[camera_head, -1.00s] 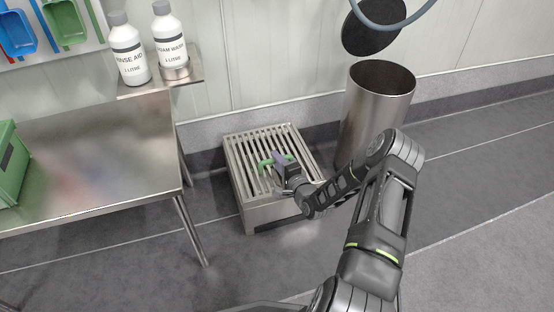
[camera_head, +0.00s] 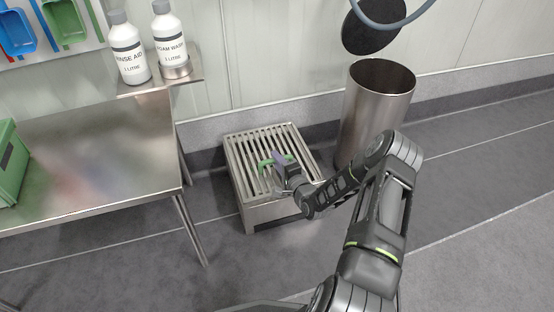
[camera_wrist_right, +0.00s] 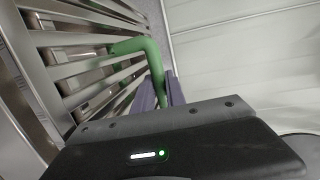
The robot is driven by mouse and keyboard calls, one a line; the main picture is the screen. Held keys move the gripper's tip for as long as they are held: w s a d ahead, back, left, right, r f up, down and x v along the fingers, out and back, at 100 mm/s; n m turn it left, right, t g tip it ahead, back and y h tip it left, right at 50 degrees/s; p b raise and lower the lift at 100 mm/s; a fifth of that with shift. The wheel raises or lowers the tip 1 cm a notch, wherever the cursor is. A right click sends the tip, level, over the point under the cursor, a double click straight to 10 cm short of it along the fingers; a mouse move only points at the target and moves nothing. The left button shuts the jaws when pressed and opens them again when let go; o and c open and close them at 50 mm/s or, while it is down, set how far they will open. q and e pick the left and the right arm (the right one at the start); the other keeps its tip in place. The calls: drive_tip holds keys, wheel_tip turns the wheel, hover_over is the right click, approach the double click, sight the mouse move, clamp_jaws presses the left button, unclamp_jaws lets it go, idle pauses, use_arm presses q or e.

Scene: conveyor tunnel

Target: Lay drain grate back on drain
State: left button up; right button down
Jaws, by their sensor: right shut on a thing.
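The drain grate (camera_head: 262,141) is a slatted steel panel with a green handle (camera_head: 266,163). It lies on top of the box-shaped steel drain (camera_head: 268,211) on the floor and looks about flat; I cannot tell whether it is fully seated. My right gripper (camera_head: 278,163) is shut on the green handle, above the middle of the slats. In the right wrist view the green handle (camera_wrist_right: 150,62) runs down between the purple finger pads (camera_wrist_right: 165,92), with the slats (camera_wrist_right: 80,68) behind it. My left gripper is not in view.
A steel bin (camera_head: 372,115) stands right behind the drain, with a round black lid (camera_head: 370,35) above it. A steel table (camera_head: 90,150) is to the left, and a shelf (camera_head: 190,80) holds two white bottles. The floor at front right is clear.

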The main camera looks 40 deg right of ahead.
drive_tip(key=shift+w+f, duration=0.1)
drive_tip(key=shift+f, duration=0.6)
idle(0.3)
drive_tip(key=c, duration=1.3)
unclamp_jaws()
drive_tip(key=shift+f, duration=0.1)
drive_tip(key=shift+s+f, duration=0.15)
drive_tip(key=shift+s, duration=0.05)
drive_tip(key=shift+s+a+p, duration=0.1)
drive_tip(key=shift+s+p, duration=0.25)
drive_tip(key=shift+s, duration=0.15)
drive_tip(key=p+v, duration=0.2)
drive_tip(key=v, duration=0.4)
drive_tip(key=shift+s+a+r+p, duration=0.1)
drive_tip(key=shift+s+r+p, duration=0.15)
drive_tip(key=shift+s+p, duration=0.05)
